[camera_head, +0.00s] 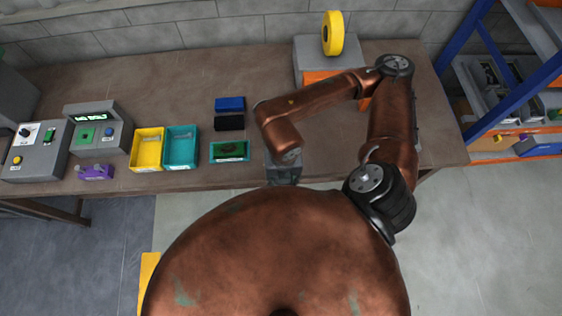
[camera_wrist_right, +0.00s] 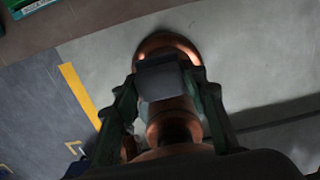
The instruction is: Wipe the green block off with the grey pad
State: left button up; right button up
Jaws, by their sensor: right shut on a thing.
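A green block (camera_head: 229,149) with a dark smudge on top lies in a shallow teal-rimmed tray (camera_head: 213,157) near the bench's front edge. My right arm reaches in from the right, and its gripper (camera_head: 283,172) is just right of the tray, by the bench's front edge. In the wrist view the fingers (camera_wrist_right: 165,92) are shut on the grey pad (camera_wrist_right: 160,78), which shows between them. In the head view I cannot make out the pad clearly from the gripper. A corner of the teal tray shows at the top left of the wrist view (camera_wrist_right: 30,5). My left gripper is not in view.
A blue block (camera_head: 230,104) and a black block (camera_head: 230,122) lie behind the tray. Yellow (camera_head: 147,163) and teal (camera_head: 181,162) bins stand left of it. Grey control boxes (camera_head: 37,165) are farther left. A grey and orange box with a yellow wheel (camera_head: 333,33) stands at the back.

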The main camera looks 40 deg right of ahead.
jog(key=o, duration=0.5)
jog(key=c, duration=0.4)
